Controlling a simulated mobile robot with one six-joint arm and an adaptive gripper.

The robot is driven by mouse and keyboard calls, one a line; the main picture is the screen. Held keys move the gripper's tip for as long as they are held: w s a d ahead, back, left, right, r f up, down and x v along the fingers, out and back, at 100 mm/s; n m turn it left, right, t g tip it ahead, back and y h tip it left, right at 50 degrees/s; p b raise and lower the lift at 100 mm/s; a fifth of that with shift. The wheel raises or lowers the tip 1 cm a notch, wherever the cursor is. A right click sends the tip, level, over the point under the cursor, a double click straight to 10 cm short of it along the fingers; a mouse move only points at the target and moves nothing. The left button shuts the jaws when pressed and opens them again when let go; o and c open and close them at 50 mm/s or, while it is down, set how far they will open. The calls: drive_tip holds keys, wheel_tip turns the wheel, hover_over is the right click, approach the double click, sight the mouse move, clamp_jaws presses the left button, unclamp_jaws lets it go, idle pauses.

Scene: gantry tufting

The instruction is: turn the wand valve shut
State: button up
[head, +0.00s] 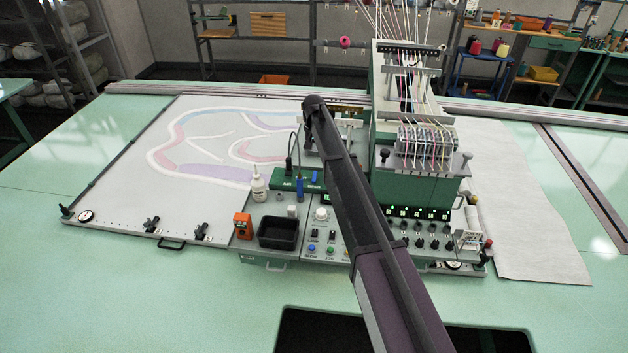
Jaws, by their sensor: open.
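A low green block (284,185) with white lettering stands on the grey front panel, just left of my arm. A thin dark hose or wand rises in a loop from it. A small blue piece (315,179) stands upright at its right end. This may be the wand valve's handle, but it is too small to tell, as is the valve's setting. My dark arm reaches from the bottom right up to a joint above the machine bed. My gripper's fingers cannot be made out, and the arm covers part of the panel right of the block.
A white bottle (258,187), an orange box (243,226) and a black tray (277,233) stand near the block. Knobs and buttons line the front. The pale framed cloth (190,205) lies left.

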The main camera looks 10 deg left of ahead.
sight(314, 180)
drive_tip(key=shift+f+b, duration=5.95)
drive_tip(key=shift+f, duration=0.25)
clamp_jaws()
